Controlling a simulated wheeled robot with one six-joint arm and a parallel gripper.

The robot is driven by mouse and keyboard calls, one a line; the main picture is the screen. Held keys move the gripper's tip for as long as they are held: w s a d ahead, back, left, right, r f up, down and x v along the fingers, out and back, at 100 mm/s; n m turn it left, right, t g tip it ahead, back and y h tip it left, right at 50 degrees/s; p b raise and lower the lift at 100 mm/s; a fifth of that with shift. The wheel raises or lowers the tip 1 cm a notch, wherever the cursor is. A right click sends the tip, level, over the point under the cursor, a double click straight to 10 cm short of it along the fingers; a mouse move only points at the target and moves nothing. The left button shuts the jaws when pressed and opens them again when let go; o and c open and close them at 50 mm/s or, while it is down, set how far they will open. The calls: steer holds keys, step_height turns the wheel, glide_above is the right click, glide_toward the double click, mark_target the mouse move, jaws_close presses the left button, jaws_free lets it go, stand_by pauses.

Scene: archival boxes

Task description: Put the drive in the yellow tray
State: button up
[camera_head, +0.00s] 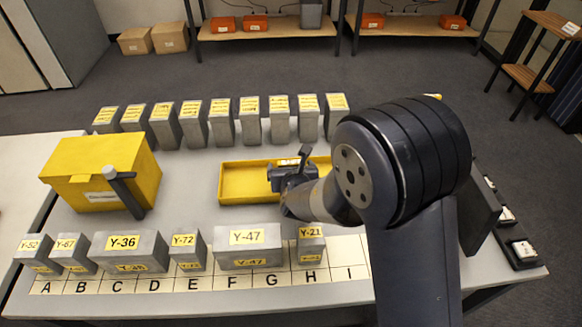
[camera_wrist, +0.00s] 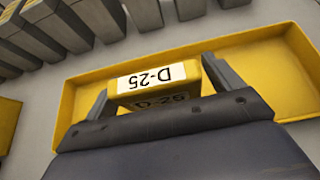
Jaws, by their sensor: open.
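The yellow drive (camera_wrist: 155,78), labelled D-25, sits within the outline of the yellow tray (camera_wrist: 68,112) in the wrist view. Its underside is hidden, so I cannot tell whether it touches the tray floor. My gripper (camera_wrist: 158,88) is open, with one finger on each side of the drive. In the head view, my gripper (camera_head: 292,173) is over the right part of the tray (camera_head: 242,182). The drive's label (camera_head: 289,161) shows just behind the gripper there. My arm hides the tray's right end.
A row of grey boxes (camera_head: 222,122) with yellow labels stands behind the tray. Labelled grey boxes (camera_head: 247,250) stand in front along a lettered strip (camera_head: 340,272). A yellow box (camera_head: 98,172) with a dark grey handled object (camera_head: 127,195) is at left. Bare table lies left of the tray.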

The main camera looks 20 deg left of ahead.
steer(key=shift+s+r, duration=0.15)
steer(key=shift+r, duration=0.1)
steer(key=v, duration=1.1)
steer(key=shift+s+d, duration=0.2)
steer(key=shift+s, duration=0.1)
steer(key=shift+w, duration=0.1)
steer(key=x, duration=1.2)
steer(key=shift+r, duration=0.1)
steer(key=shift+f, duration=0.25)
steer(key=shift+r, duration=0.3)
